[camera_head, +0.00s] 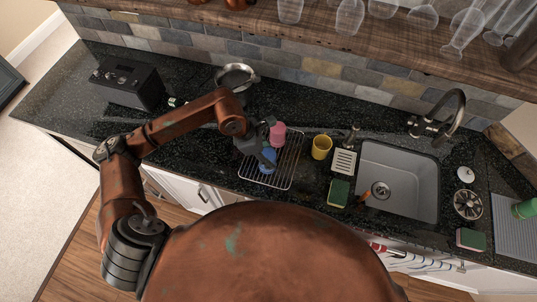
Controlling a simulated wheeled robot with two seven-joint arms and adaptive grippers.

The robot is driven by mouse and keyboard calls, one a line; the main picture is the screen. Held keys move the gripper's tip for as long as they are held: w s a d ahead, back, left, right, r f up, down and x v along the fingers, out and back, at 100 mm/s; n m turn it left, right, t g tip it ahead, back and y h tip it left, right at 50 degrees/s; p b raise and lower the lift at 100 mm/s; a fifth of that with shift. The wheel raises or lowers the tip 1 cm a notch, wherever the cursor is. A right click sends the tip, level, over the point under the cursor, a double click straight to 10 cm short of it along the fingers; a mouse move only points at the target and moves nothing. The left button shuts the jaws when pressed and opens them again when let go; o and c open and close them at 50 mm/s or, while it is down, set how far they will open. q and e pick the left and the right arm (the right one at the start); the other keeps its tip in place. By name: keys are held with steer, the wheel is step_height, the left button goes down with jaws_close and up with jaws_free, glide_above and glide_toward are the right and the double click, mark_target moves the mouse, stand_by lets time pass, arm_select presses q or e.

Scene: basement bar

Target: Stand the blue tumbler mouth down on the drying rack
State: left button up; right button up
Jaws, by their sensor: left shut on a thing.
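The blue tumbler (267,160) is at the wire drying rack (284,172), over its left part. My left gripper (264,150) reaches in from the left and is shut on the blue tumbler, covering part of it. The tumbler is small here; I cannot tell which way its mouth points or whether it touches the wires. A pink tumbler (277,134) is at the back of the rack, close behind the gripper. My right gripper is not in view.
A yellow cup (321,147) stands just right of the rack. Right of that are a pale slotted dish (344,162), a green sponge (338,192) and the sink (400,170) with its faucet (440,120). A black box (130,84) and a metal strainer (236,76) stand at the back left.

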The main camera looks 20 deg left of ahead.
arm_select(q)
steer(key=shift+f, duration=0.25)
steer(key=o, duration=1.2)
steer(key=v, duration=0.6)
steer(key=p+v, duration=0.1)
steer(key=v, duration=0.5)
steer(key=p+v, duration=0.1)
steer(key=v, duration=0.6)
steer(key=shift+w+d+r, duration=0.1)
steer(key=shift+d+r, duration=0.15)
steer(key=shift+d, duration=0.05)
steer(key=shift+f, duration=0.1)
